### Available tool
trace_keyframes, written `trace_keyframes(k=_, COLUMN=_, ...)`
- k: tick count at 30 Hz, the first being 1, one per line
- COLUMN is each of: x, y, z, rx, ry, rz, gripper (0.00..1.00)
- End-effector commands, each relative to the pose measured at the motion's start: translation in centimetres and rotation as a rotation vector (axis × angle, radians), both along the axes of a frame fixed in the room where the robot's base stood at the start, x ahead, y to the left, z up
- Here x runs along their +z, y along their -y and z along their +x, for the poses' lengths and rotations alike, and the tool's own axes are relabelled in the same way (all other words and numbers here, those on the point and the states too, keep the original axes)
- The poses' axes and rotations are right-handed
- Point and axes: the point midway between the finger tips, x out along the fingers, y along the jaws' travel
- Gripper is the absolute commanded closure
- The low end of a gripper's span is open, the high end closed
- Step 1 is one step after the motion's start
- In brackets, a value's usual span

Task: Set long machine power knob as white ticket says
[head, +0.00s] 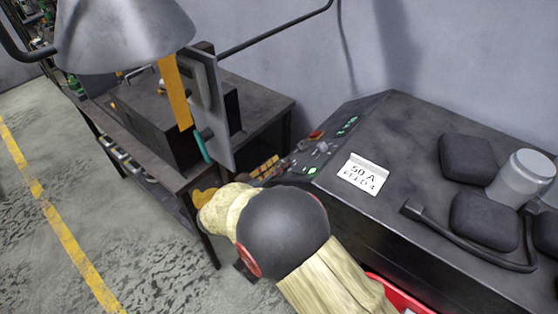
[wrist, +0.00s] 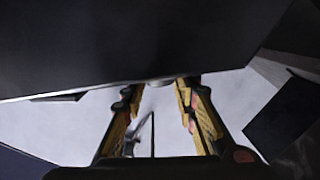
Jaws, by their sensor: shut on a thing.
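The long dark machine (head: 410,130) stands along the wall on the right. A white ticket (head: 363,174) lies on its top and reads "50 A", with "FEED 4" below. At its left end is a sloped control panel (head: 318,150) with small switches and green-lit displays. My gripper (head: 268,168) is at the panel's lower left edge; my arm hides part of the machine's front. In the wrist view, my gripper (wrist: 160,88) is shut on a small grey round knob (wrist: 160,82) against a dark face. The knob's markings and setting are not readable.
Dark pads (head: 484,221), a grey cylinder (head: 521,178) and a cable lie on the machine's top. A red bin (head: 398,296) is below its front. A workbench (head: 255,92) with a dark box and a grey lamp (head: 125,35) is at left. Floor at far left is clear.

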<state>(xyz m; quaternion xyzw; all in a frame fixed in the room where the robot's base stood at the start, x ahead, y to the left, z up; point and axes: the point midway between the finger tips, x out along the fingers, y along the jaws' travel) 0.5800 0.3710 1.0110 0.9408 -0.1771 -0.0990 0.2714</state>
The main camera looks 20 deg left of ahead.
Motion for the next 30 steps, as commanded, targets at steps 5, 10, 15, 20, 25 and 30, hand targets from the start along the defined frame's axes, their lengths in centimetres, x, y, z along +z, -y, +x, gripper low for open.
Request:
trace_keyframes(k=5, x=-0.47, y=-0.34, z=0.03, rx=-0.074, ry=0.053, rz=-0.025, gripper=0.96)
trace_keyframes(k=10, x=-0.57, y=-0.42, z=0.09, rx=-0.131, ry=0.095, rz=-0.042, gripper=0.96)
trace_keyframes(k=15, x=-0.55, y=-0.43, z=0.12, rx=-0.168, ry=0.122, rz=-0.051, gripper=0.96)
trace_keyframes(k=20, x=-0.61, y=-0.42, z=0.12, rx=-0.183, ry=0.131, rz=-0.057, gripper=0.96)
trace_keyframes(k=25, x=-0.56, y=-0.42, z=0.12, rx=-0.187, ry=0.135, rz=-0.058, gripper=0.96)
trace_keyframes(k=30, x=-0.56, y=-0.42, z=0.13, rx=-0.186, ry=0.135, rz=-0.058, gripper=0.96)
